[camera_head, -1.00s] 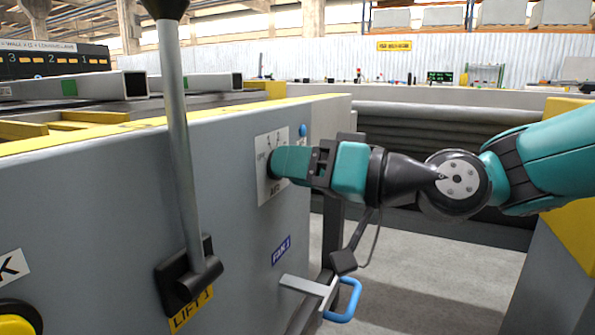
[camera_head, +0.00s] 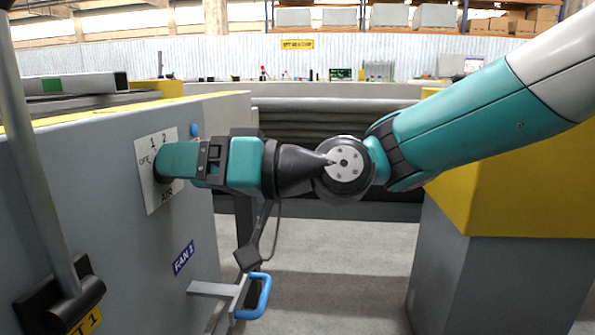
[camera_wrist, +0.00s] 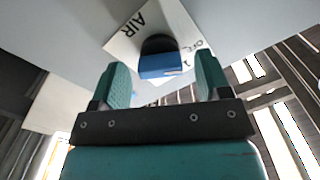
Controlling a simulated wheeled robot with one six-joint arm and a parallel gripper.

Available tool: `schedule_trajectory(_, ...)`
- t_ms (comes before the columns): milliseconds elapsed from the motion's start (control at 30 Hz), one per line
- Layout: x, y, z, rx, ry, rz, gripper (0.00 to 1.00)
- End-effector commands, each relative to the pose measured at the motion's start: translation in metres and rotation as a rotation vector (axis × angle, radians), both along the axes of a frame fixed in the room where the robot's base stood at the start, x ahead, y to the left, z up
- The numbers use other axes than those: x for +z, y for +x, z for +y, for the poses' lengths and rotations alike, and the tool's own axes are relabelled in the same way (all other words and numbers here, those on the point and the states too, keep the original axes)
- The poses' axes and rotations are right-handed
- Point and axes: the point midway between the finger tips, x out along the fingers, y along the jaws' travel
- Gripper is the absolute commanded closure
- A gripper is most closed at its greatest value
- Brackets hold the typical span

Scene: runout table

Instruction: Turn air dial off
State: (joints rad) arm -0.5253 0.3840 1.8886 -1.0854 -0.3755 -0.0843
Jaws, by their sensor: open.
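The air dial's white plate (camera_head: 155,142) is on the grey panel's side face at the left of the head view, marked OFF, 1, 2 and AIR. My gripper (camera_head: 166,162) is at the plate and hides most of the dial there. In the wrist view, the dial (camera_wrist: 158,64) shows a blue grip on a dark round base, with AIR and OFF on the plate around it. My gripper (camera_wrist: 160,70) is open, with one teal finger on each side of the dial. Gaps show between the fingers and the grip. I cannot tell which mark the dial points at.
A grey lever (camera_head: 35,160) with a yellow LIFT 1 label rises at the left. Below the dial are a blue FAN 1 label (camera_head: 183,258) and a bracket with a blue handle (camera_head: 254,297). A yellow-topped grey block (camera_head: 500,260) stands at the right. Floor shows between.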

Motion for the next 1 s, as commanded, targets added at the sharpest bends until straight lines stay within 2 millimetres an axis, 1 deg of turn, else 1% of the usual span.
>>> schedule_trajectory(33,-0.003,0.0,-0.007,-0.002,0.0,0.0,0.3)
schedule_trajectory(167,-0.005,-0.001,-0.034,-0.006,0.001,-0.002,0.3)
schedule_trajectory(500,-0.005,-0.008,-0.123,-0.009,0.0,-0.002,0.3)
schedule_trajectory(600,-0.007,-0.01,-0.144,-0.006,0.001,-0.004,0.3)
schedule_trajectory(800,-0.005,-0.012,-0.16,-0.001,0.002,-0.004,0.3)
schedule_trajectory(1000,-0.002,-0.013,-0.166,-0.001,0.0,-0.001,0.3)
